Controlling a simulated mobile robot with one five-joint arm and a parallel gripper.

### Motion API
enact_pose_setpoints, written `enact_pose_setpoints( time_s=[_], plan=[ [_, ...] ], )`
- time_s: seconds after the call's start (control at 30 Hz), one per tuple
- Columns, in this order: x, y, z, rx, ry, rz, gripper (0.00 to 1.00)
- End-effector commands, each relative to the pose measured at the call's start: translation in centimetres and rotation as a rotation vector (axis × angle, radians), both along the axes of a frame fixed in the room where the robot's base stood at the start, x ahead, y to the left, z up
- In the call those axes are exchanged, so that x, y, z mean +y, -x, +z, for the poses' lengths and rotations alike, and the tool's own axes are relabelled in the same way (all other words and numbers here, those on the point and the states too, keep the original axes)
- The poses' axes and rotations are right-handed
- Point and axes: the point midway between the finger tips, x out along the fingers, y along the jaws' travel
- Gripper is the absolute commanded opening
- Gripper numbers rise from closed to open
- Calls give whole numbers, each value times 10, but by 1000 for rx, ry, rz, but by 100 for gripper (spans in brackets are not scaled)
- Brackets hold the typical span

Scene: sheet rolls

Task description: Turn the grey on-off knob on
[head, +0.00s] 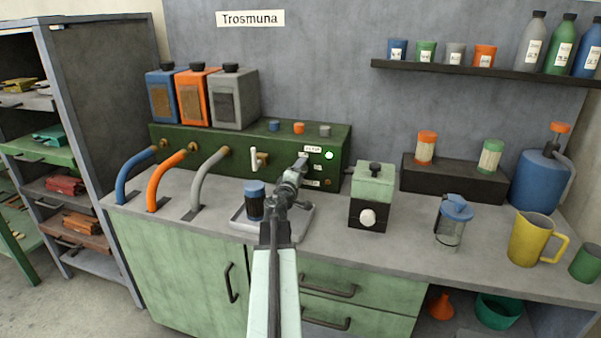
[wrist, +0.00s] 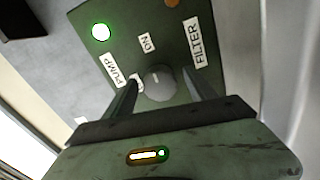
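The grey knob (wrist: 158,82) is on the green panel (wrist: 185,28) in the wrist view, with a small pale mark on its side facing the "ON" label (wrist: 148,42). My gripper (wrist: 161,80) has its two dark fingers on either side of the knob. A gap shows at the right finger; the left finger is close to the knob, and contact cannot be told. A small white label beside the knob is partly hidden by the left finger. In the head view my gripper (head: 297,172) is at the front of the green machine (head: 205,142) and hides the knob.
A green lamp (wrist: 101,32) is lit near the "PUMP" label (wrist: 115,70); a "FILTER" label (wrist: 196,43) is to the right. A white-handled valve (head: 256,160) is left of my gripper. A blue-topped jar (head: 255,200) stands on a tray (head: 292,228) below.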

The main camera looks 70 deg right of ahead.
Motion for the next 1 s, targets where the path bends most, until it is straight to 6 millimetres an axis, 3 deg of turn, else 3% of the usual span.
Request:
enact_pose_setpoints(
  time_s=[0.23, 0.6, 1.0],
  plan=[
    [12, 1, 0, 1, 0, 1, 65],
    [77, 5, 0, 0, 0, 0, 65],
    [78, 4, 0, 0, 0, 0, 65]
  ],
)
